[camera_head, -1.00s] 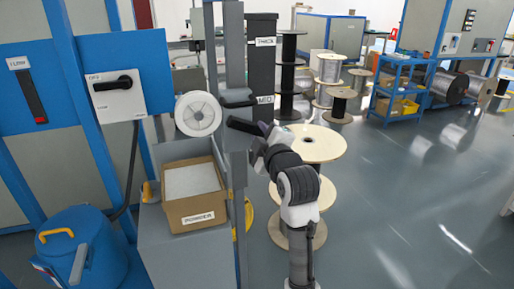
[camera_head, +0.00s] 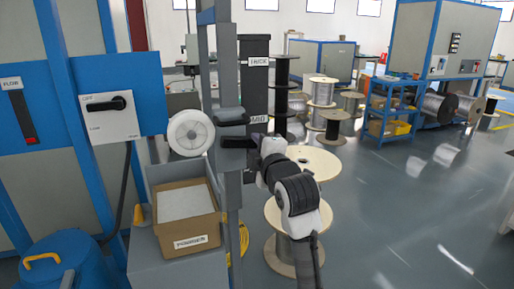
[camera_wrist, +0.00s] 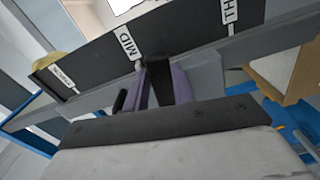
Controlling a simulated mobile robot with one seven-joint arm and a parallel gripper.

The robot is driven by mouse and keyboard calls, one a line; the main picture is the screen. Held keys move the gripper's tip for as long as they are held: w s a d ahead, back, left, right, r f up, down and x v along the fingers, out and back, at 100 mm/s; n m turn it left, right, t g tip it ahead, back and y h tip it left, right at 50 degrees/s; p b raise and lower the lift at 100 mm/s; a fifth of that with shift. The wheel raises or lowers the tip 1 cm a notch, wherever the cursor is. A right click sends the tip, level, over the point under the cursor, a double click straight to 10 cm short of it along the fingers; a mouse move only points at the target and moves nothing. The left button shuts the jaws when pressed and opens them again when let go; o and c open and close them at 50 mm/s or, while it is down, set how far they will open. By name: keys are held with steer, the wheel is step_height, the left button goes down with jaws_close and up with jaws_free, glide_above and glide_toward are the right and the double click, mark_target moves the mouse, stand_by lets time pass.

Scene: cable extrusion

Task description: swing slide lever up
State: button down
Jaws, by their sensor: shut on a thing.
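The slide lever (camera_head: 237,142) is a short dark bar on the grey column beside the black scale panel (camera_head: 255,85). It stands about level, near the MID label. My gripper (camera_head: 257,141) reaches it from the right and is shut on its end. In the wrist view the two purple fingers of my gripper (camera_wrist: 160,88) stand on either side of the dark lever (camera_wrist: 160,78), next to the MID label. The fingers partly hide the lever's end.
A dark block (camera_head: 231,116) juts from the column just above the lever. A white reel (camera_head: 190,133) and an open cardboard box (camera_head: 187,222) are to the left. Wooden spools (camera_head: 311,162) stand behind my arm. Open floor lies to the right.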

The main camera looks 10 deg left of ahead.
steer(key=c, duration=1.2)
jaws_free()
steer(key=shift+r, duration=0.1)
steer(key=shift+o, duration=0.2)
steer(key=b+v, duration=0.2)
steer(key=v, duration=1.1)
steer(key=shift+s+d, duration=0.25)
steer(key=shift+s, duration=0.05)
steer(key=shift+a, duration=0.1)
